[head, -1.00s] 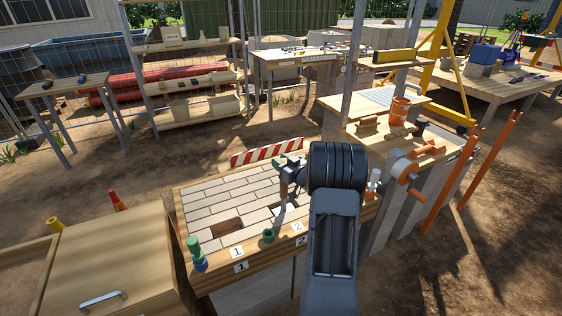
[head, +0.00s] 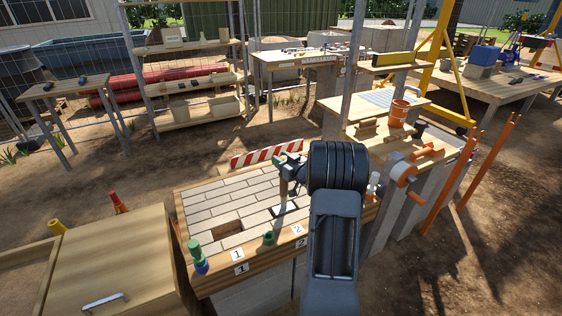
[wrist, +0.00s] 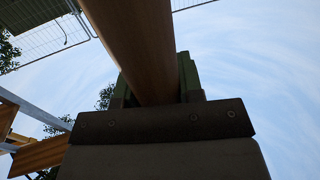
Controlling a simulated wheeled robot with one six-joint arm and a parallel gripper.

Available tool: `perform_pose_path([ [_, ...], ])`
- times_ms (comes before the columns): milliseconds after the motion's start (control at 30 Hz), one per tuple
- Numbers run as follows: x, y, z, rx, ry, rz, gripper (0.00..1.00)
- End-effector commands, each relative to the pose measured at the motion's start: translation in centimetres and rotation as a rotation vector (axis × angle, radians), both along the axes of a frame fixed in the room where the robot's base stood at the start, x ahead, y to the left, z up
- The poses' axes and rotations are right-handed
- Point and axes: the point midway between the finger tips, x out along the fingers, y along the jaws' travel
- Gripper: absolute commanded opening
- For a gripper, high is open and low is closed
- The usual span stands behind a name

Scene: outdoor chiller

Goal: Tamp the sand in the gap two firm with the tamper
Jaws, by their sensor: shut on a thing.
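My gripper (head: 290,163) is shut on the wooden handle (wrist: 140,45) of the tamper. The handle runs between the green fingers in the wrist view. In the head view the tamper's dark shaft (head: 284,189) hangs straight below my gripper, and its foot (head: 285,211) is at gap two, by the label 2 (head: 297,229). The foot covers most of that gap, so the sand there is hidden. I cannot tell whether the foot presses on it. Gap one (head: 228,228), an open brown recess, lies to the left in the paving (head: 215,205).
A red-and-white striped barrier (head: 266,154) stands behind the paving. Green and blue pegs (head: 198,258) and a green knob (head: 268,239) stand along its front edge. An orange-handled reel (head: 403,174) is close on the right, and a wooden box (head: 110,265) on the left.

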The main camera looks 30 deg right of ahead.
Motion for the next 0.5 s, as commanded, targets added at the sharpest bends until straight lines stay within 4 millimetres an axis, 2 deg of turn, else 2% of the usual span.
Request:
perform_pose_path([
  [267,0.1,0.0,-0.2,-0.003,-0.007,0.0,0.0],
  [367,0.1,0.0,-1.2,-0.002,-0.006,0.0,0.0],
  [500,0.1,0.0,-3.6,-0.002,-0.005,0.0,0.0],
])
